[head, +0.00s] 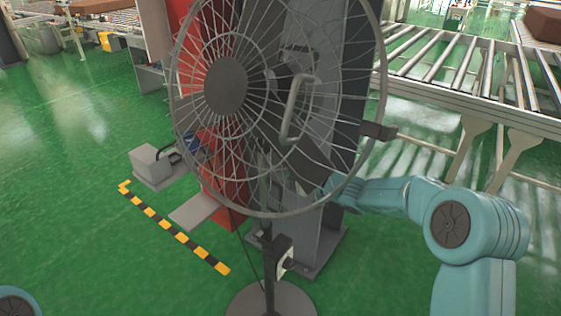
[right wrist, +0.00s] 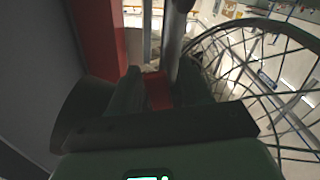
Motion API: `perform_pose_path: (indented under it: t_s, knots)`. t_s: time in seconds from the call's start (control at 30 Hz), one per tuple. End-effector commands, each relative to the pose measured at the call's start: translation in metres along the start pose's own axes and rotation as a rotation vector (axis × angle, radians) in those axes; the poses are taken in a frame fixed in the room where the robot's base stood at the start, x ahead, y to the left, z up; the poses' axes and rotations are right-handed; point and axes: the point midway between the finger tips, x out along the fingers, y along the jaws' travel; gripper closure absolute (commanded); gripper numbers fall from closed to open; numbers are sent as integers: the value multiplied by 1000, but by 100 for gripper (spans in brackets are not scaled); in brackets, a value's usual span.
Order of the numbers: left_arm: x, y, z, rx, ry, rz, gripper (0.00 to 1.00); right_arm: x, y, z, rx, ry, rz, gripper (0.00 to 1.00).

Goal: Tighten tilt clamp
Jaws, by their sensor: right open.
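A grey pedestal fan with a round wire cage (head: 225,85) stands in front of me on a round base (head: 270,300). Its cage also shows at the right of the right wrist view (right wrist: 262,72). I cannot clearly pick out the tilt clamp; the cage covers much of the area behind it. My right gripper (head: 328,190) is at the cage's lower right edge, partly hidden by the wires. In the right wrist view its two fingers (right wrist: 160,92) are apart, with a grey pole (right wrist: 171,40) beyond them. I cannot tell whether they touch anything. My left gripper is out of view.
A grey machine with a red panel (head: 185,35) stands close behind the fan. A roller conveyor (head: 450,75) runs at the right. Yellow-black floor tape (head: 175,232) lies at the left. The green floor (head: 70,200) is clear at the left.

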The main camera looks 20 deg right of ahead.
Motion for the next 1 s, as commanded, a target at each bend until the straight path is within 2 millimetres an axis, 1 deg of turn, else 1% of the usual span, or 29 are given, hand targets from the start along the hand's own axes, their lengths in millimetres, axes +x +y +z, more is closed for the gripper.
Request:
perform_pose_path:
  t_s: [0.07,0.1,0.17,0.2,0.23,0.47,0.67,0.87,1.0]
  knots:
    - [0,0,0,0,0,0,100,0,0,0,0,0,0,53]
    - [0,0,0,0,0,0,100,0,0,0,0,0,0,66]
    - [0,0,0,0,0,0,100,0,0,0,0,0,0,86]
    - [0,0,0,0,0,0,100,0,0,0,0,0,0,99]
    - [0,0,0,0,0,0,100,0,0,0,0,0,0,100]
    - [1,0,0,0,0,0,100,0,1,1,-8,0,0,100]
    - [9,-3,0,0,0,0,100,0,4,2,-69,1,1,100]
    - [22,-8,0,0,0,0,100,0,10,2,-206,2,2,100]
    - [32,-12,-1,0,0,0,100,0,16,0,-334,2,1,100]
